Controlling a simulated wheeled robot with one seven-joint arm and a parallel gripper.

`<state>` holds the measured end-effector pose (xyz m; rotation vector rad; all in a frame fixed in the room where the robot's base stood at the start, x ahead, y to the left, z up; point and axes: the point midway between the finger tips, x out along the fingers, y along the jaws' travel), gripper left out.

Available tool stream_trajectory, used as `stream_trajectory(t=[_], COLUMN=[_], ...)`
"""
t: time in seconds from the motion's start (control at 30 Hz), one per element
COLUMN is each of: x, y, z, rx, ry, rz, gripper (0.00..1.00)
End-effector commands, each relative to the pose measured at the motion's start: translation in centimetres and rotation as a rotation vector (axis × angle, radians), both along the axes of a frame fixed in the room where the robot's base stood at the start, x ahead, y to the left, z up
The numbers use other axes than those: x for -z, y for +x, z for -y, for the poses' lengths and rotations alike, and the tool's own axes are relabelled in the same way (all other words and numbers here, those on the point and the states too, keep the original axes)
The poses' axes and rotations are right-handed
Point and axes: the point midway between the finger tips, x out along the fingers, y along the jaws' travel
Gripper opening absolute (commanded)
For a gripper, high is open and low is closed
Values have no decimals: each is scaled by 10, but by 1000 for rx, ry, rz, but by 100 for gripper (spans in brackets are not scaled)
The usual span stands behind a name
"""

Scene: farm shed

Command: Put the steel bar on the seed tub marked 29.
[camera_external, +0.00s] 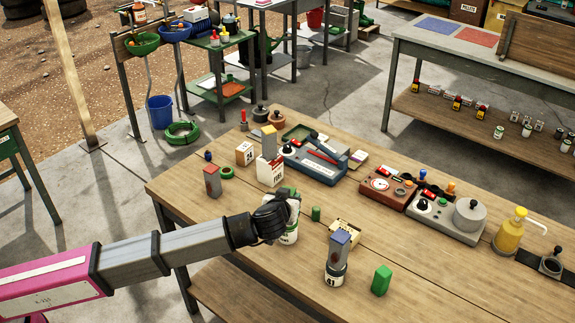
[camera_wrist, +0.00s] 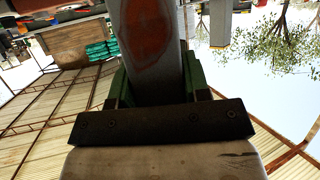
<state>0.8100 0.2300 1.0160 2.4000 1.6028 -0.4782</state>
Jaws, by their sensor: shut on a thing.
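My gripper (camera_external: 287,203) is low over the workbench and shut on a grey bar with a rusty red patch, which fills the middle of the wrist view (camera_wrist: 150,45). In the external view the gripper hides most of this bar. A white tub with a green band (camera_external: 289,234) shows just beneath the gripper; its number cannot be read, and I cannot tell whether the bar touches it. A tub with a dark number (camera_external: 332,280), which I cannot read surely, carries a blue-topped grey bar (camera_external: 339,249).
A red-topped grey block (camera_external: 212,182) stands left of the gripper. A white container (camera_external: 270,174) with an orange-topped block stands behind. A green block (camera_external: 381,280) and small green piece (camera_external: 316,214) are to the right. The front right bench is clear.

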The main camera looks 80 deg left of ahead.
Motion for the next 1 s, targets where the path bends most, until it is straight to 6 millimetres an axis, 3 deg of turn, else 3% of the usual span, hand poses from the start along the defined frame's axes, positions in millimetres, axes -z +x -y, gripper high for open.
stream_trajectory(t=[0.03,0.1,0.47,1.0], x=[1,0,-3,-39], y=[0,0,0,-34], z=[0,0,0,81], rx=[0,0,0,2], ry=[0,0,0,1], rz=[0,0,0,1], gripper=[50,69,69,69])
